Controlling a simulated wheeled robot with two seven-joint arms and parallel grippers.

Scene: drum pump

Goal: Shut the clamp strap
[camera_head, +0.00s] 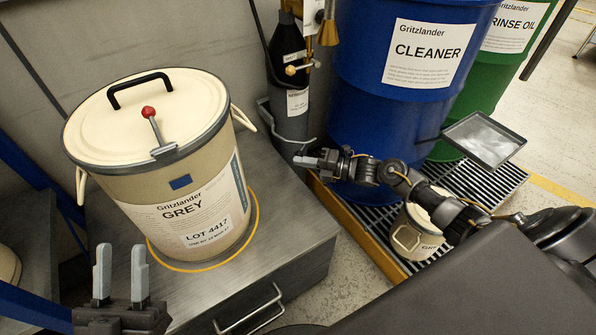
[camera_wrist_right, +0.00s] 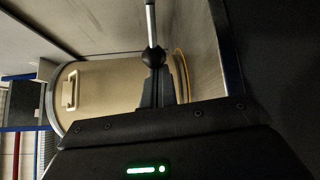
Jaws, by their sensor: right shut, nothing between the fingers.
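A grey clamp strap (camera_head: 206,137) runs around the rim. My left gripper (camera_head: 120,268) is open and empty, in front of the pail at lower left. My right gripper (camera_head: 305,160) is shut and empty, right of the pail and apart from it. In the right wrist view the pail's side (camera_wrist_right: 110,90) shows sideways; the lever cannot be made out there.
A yellow ring (camera_head: 255,222) lies around the pail's base. A dark cylinder (camera_head: 291,110) stands behind my right gripper. Blue (camera_head: 365,85) and green drums stand at right on a grated pallet. A small can (camera_head: 415,235) and a tilted tray (camera_head: 484,139) are near my right arm.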

